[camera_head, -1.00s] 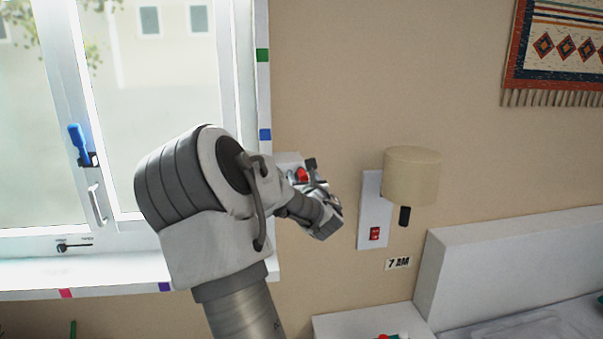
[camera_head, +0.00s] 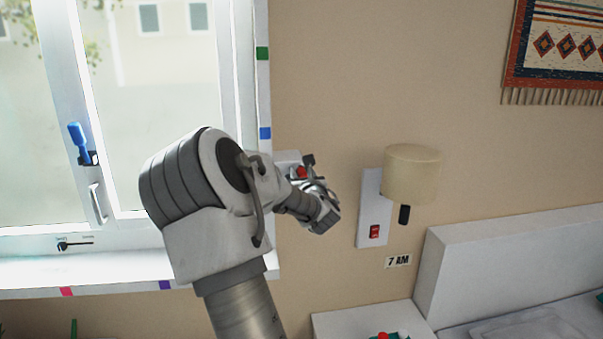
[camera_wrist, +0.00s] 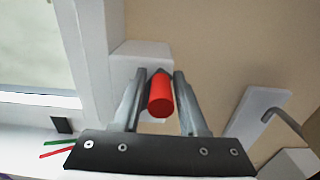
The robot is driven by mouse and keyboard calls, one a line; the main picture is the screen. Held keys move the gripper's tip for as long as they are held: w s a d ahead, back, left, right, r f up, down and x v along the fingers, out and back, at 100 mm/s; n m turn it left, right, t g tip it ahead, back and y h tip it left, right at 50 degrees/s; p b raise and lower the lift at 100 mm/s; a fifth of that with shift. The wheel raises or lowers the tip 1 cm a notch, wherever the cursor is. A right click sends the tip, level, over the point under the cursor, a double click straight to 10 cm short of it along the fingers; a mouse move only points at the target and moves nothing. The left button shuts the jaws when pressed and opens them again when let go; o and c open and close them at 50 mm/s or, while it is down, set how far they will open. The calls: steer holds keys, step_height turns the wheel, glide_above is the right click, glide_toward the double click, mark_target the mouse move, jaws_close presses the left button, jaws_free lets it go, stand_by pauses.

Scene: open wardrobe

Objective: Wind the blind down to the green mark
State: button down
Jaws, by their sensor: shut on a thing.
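The green mark (camera_head: 262,53) is on the right window frame, above a blue mark (camera_head: 265,133). No blind fabric shows over the visible glass. A white box (camera_head: 287,157) sits on the wall right of the window, partly behind my arm. A red crank knob (camera_head: 301,172) is in front of it. In the wrist view the red knob (camera_wrist: 160,97) is a cylinder between the two fingers of my gripper (camera_wrist: 159,78), which is shut on it. The white box (camera_wrist: 138,57) is behind. The rest of the crank is hidden.
A blue window handle (camera_head: 77,136) is at left. A wall lamp (camera_head: 411,174) and a plate with a red switch (camera_head: 374,231) are close to the right of my gripper. A nightstand (camera_head: 355,325) and headboard (camera_head: 510,250) are lower right.

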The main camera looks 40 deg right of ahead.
steer(key=shift+s+d+f+m+b, duration=0.15)
steer(key=shift+f+m+b, duration=0.2)
steer(key=shift+b, duration=0.2)
step_height(320, 180, down, 8)
steer(key=w+a+m+b, duration=0.1)
steer(key=a+m+b, duration=0.1)
steer(key=m+b, duration=2)
steer(key=shift+w+a+f+m, duration=0.2)
steer(key=shift+w+a+m, duration=0.2)
steer(key=shift+m, duration=2.85)
steer(key=shift+r, duration=0.1)
